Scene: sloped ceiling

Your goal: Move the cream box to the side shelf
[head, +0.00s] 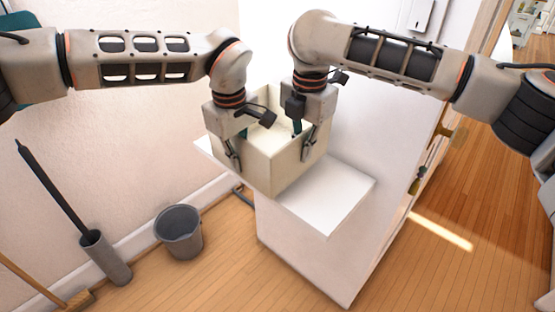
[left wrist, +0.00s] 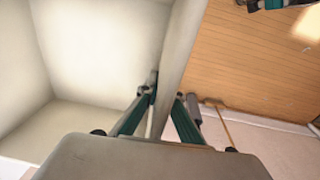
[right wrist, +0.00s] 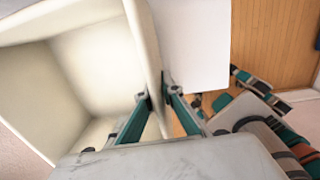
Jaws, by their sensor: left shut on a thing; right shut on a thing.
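The cream box (head: 270,170) is an open-topped, empty box at the white side shelf (head: 330,203). In the head view it overlaps the shelf's left part; I cannot tell whether its base touches the shelf. My left gripper (head: 234,165) is shut on the box's left wall, with one finger inside and one outside. My right gripper (head: 304,140) is shut on the right wall in the same way. The left wrist view shows the box's pale inside (left wrist: 95,45) and the gripped wall. The right wrist view shows the inside (right wrist: 95,60) and the shelf (right wrist: 195,40) beside it.
A grey bucket (head: 179,232) stands on the wooden floor left of the shelf. A dark-handled brush in a grey holder (head: 106,258) and a broom (head: 78,298) are at lower left. The shelf's front right part is bare. A door edge with a handle (head: 420,178) is at right.

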